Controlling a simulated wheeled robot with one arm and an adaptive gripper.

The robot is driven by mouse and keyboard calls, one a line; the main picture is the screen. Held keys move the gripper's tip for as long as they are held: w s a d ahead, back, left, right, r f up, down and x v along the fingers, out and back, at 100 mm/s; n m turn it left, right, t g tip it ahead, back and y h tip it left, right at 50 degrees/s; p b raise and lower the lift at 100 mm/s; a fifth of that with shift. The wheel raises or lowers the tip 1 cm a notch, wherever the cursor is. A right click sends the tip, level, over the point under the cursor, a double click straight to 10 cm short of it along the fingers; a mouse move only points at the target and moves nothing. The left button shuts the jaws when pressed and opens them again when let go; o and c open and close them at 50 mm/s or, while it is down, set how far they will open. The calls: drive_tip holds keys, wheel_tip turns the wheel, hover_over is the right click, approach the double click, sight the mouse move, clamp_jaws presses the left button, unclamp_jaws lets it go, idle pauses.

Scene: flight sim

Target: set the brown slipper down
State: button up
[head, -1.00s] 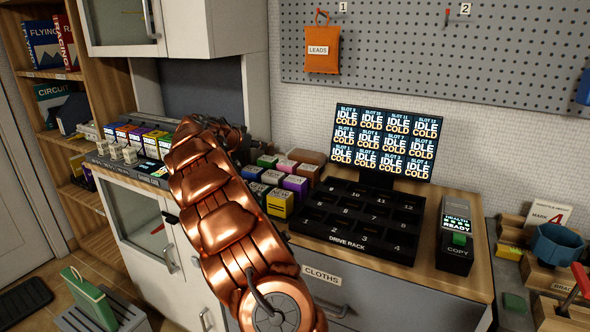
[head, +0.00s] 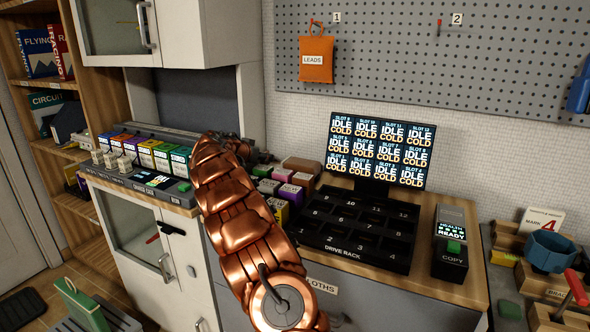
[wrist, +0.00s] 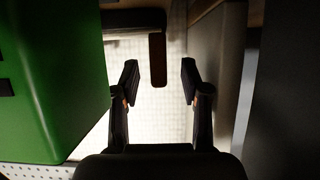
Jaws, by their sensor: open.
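My gripper (wrist: 159,82) is open in the wrist view, with nothing between its two dark fingers. In the head view my copper arm hides most of it near the back of the counter. A brown, rounded thing (head: 301,165) lies at the back of the counter, behind the coloured cartridges; I cannot tell if it is the slipper. In the wrist view a dark brownish shape (wrist: 135,20) shows beyond the fingertips, apart from them; what it is stays unclear.
A large green block (wrist: 50,80) stands close left of the fingers. Coloured cartridges (head: 284,191) crowd the counter beside my arm. The drive rack (head: 357,228), slot screen (head: 380,150) and copy unit (head: 451,242) stand to the right. A cartridge row (head: 145,155) stands left.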

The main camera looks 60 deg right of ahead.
drive_tip(key=shift+d+f, duration=0.3)
drive_tip(key=shift+d, duration=0.25)
clamp_jaws()
